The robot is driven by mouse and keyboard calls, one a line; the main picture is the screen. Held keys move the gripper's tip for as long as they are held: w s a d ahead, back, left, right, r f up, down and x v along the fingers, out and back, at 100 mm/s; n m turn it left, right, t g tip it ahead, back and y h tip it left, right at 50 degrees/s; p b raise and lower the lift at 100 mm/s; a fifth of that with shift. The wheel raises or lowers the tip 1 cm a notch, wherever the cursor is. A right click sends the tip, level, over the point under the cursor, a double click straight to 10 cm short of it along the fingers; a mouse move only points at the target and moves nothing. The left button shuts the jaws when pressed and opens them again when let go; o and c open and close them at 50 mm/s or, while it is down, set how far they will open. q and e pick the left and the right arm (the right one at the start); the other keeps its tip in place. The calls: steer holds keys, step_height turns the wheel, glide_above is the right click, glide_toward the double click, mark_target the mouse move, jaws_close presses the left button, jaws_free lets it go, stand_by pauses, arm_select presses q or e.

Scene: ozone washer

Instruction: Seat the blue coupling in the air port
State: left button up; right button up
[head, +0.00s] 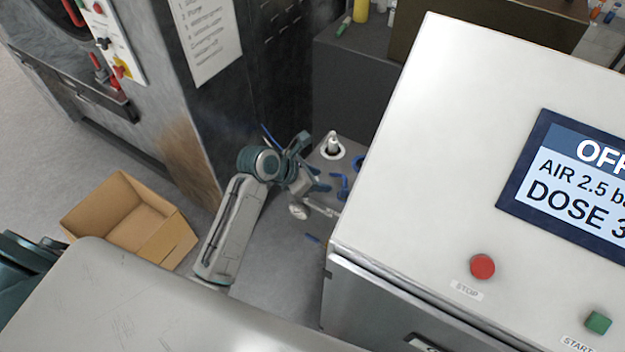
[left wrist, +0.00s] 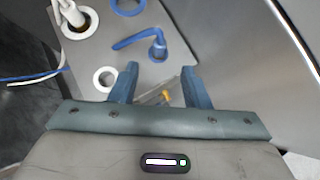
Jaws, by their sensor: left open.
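My left gripper (head: 322,187) is in the narrow gap left of the white cabinet, over a grey panel; it also shows in the left wrist view (left wrist: 155,75). Its two blue fingers are apart. A small yellow-tipped piece (left wrist: 165,97) shows between them, and I cannot tell that it is touched. A blue elbow-shaped piece (left wrist: 155,45), perhaps the coupling, lies on the panel just beyond the fingertips; it shows in the head view (head: 344,185). A blue ring (left wrist: 128,5) and a white ring (left wrist: 105,80) are nearby. I cannot tell which is the air port. My right gripper is out of view.
A white plug stands in a white-rimmed hole (left wrist: 77,28) on the panel. Blue and white lines (left wrist: 32,78) run at the left. The cabinet (head: 420,130) with its screen closes off the right. An open cardboard box (head: 130,215) sits on the floor.

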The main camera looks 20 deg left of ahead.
arm_select(q)
steer(key=shift+v, duration=1)
